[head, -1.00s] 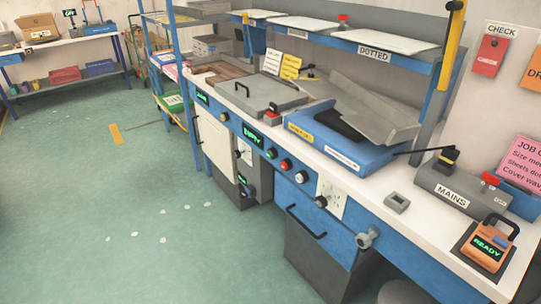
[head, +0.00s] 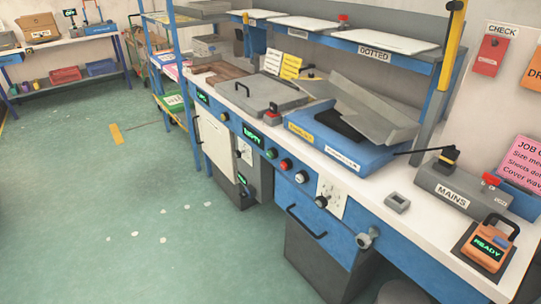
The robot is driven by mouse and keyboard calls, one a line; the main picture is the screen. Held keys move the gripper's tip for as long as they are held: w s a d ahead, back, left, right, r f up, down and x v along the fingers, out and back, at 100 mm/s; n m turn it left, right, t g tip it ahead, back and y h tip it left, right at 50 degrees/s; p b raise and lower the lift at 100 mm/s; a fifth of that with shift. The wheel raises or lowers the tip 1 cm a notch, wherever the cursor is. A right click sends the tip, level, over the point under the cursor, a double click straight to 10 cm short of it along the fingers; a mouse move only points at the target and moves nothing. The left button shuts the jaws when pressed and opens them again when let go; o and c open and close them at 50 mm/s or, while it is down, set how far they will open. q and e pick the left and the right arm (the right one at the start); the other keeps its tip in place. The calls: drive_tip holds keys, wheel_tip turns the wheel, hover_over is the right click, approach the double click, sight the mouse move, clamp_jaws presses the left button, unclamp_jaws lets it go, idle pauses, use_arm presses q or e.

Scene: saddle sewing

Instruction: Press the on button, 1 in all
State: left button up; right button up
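A row of round buttons sits on the blue front panel of the bench in the head view. There is a green button (head: 272,153), a red button (head: 286,164) and a white button (head: 302,176). No "on" label is readable on any of them, so I cannot tell by lettering which is the on button. Nothing covers or touches the buttons. A green-lit display (head: 252,135) beside them reads EMPTY. Neither my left gripper nor my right gripper is in view.
A grey MAINS box (head: 437,185) with a black lever stands on the right of the white worktop. An orange device (head: 489,243) shows READY. A blue machine (head: 340,147) with a raised grey plate sits mid-bench. The green floor (head: 110,200) in front is clear.

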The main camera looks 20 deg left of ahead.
use_arm(q)
clamp_jaws()
idle(1.4)
